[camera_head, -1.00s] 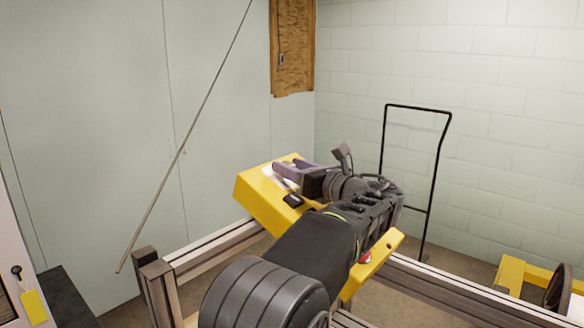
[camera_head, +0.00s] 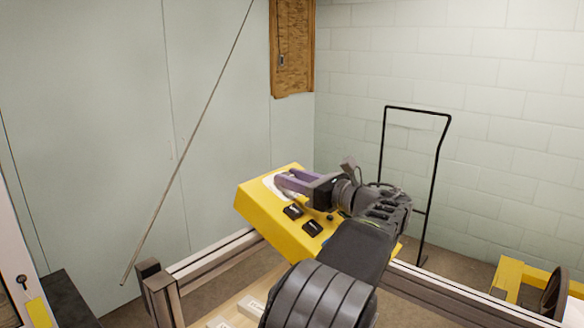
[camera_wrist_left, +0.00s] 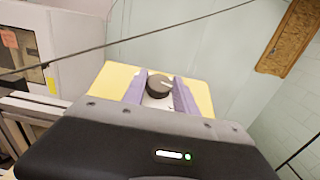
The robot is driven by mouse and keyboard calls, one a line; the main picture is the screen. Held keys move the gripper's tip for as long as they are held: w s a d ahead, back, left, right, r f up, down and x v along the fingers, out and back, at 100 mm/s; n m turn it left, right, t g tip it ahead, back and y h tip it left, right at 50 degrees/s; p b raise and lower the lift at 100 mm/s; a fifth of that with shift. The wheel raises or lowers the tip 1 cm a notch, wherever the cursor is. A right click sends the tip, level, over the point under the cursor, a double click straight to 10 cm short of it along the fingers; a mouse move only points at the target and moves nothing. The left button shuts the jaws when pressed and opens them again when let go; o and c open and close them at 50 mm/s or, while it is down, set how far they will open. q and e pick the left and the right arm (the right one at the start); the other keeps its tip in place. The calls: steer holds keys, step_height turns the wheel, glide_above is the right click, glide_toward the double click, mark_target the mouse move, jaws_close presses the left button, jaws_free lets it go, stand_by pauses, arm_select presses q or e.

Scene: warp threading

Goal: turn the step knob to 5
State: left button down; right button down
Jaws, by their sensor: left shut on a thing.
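The yellow control box (camera_head: 262,218) stands on the frame in the middle of the head view. My left gripper (camera_head: 284,184) lies low over a white plate on its top. In the left wrist view, my left gripper's purple fingers (camera_wrist_left: 159,92) stand on either side of the dark round step knob (camera_wrist_left: 158,84) and are shut on it. The knob has a pale pointer mark on its top. The dial's numbers are not readable. In the head view the knob is hidden by the gripper. My right gripper is not in view.
Two black labelled blocks (camera_head: 293,211) sit on the box near my left arm. A metal rail (camera_head: 215,256) runs at the left. A thin rod (camera_head: 185,150) leans along the wall. A black handle frame (camera_head: 440,170) stands behind at the right.

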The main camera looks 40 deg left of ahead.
arm_select(q)
steer(key=n+g, duration=0.2)
steer(key=shift+a+r+g, duration=0.1)
steer(key=shift+g, duration=0.2)
steer(key=shift+w+n+g, duration=0.1)
steer(key=shift+n+g, duration=0.3)
steer(key=shift+n, duration=0.2)
steer(key=c, duration=1)
jaws_free()
steer(key=shift+o, duration=0.2)
steer(key=shift+d, duration=0.2)
